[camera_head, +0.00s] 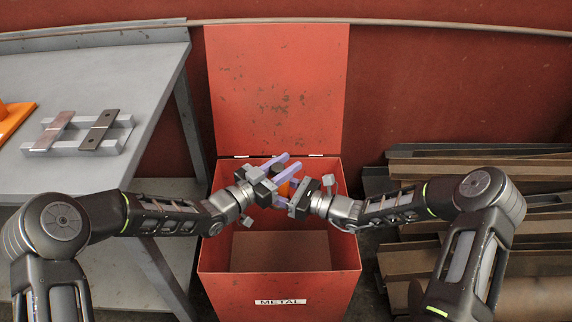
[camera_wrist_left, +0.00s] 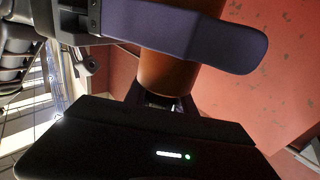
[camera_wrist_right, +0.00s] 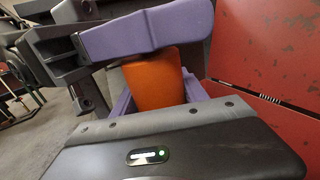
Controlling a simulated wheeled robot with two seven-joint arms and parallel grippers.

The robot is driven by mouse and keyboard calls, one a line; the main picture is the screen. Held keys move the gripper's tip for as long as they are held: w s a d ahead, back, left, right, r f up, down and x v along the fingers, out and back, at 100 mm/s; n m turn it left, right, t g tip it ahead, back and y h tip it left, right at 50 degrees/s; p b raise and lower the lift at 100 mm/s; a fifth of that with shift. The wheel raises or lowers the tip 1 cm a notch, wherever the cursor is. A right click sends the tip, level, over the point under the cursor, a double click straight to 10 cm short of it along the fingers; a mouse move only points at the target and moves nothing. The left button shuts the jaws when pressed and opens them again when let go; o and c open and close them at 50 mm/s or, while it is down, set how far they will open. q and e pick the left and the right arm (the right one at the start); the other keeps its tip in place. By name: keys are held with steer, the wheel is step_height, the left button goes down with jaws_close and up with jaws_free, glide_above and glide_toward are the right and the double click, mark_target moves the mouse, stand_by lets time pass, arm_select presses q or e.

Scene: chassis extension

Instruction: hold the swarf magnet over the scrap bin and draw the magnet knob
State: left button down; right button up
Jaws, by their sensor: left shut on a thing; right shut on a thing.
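The swarf magnet (camera_head: 292,188) shows as a small orange cylinder over the open scrap bin (camera_head: 225,285), a red box labelled METAL. My left gripper (camera_head: 281,170) comes in from the left with its purple fingers shut around the magnet. My right gripper (camera_head: 288,196) is shut on it from the right. The orange body (camera_wrist_left: 165,75) passes behind a finger in the left wrist view. It also shows below a finger in the right wrist view (camera_wrist_right: 155,80). The fingers hide much of the magnet, and I cannot make out the knob clearly.
The bin's red lid (camera_head: 278,90) stands open behind. A grey table (camera_head: 85,85) at left holds grey bars with plates (camera_head: 100,130) and an orange object (camera_head: 12,117). Long metal stock (camera_head: 480,165) is piled at right. The red wall is behind.

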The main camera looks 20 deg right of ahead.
arm_select(q)
steer(key=shift+a, duration=0.1)
stand_by(0.8)
step_height(320, 180, up, 3)
steer(key=shift+f, duration=0.1)
steer(key=c, duration=1)
jaws_free()
steer(key=v, duration=1.2)
steer(key=shift+f, duration=0.1)
steer(key=shift+s, duration=0.1)
